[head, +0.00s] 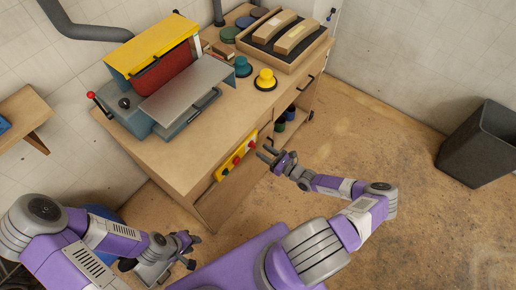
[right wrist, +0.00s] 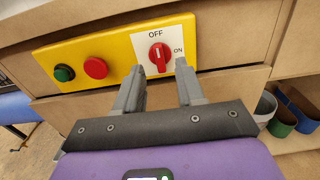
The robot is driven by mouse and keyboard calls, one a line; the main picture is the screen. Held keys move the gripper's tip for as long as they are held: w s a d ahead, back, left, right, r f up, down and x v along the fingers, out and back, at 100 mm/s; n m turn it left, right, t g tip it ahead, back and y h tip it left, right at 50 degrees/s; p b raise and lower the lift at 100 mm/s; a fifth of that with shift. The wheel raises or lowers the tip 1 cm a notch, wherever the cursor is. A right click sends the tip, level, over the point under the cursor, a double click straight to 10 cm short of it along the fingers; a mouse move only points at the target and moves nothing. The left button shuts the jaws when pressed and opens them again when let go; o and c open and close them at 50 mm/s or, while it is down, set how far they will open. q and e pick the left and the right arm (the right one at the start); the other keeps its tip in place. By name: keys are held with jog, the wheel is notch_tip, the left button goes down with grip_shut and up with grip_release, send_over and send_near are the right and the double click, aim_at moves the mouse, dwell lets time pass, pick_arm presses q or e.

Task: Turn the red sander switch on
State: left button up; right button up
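The red sander switch (right wrist: 160,57) is a rotary knob on a white plate marked OFF above and ON to the right. Its pointer stands upright, toward OFF. It sits at the right end of a yellow panel (right wrist: 118,47) on the bench front; the panel also shows in the head view (head: 229,166). My right gripper (right wrist: 160,68) is open, with its fingertips on either side of the knob in the picture; the gap in depth is hard to tell. In the head view it is just right of the panel (head: 266,154). My left gripper (head: 193,251) is open and empty, low at the bench's left.
A red button (right wrist: 95,68) and a green button (right wrist: 64,73) share the panel. The sander (head: 165,75) stands on the workbench (head: 180,160). A tray of curved wooden pieces (head: 318,47) is at the back. A dark bin (head: 475,145) stands right; floor between is clear.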

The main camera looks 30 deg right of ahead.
aim_at(253, 145)
jog(key=x, duration=0.3)
jog(key=shift+w+a, duration=0.2)
jog(key=shift+w, duration=0.15)
grip_shut()
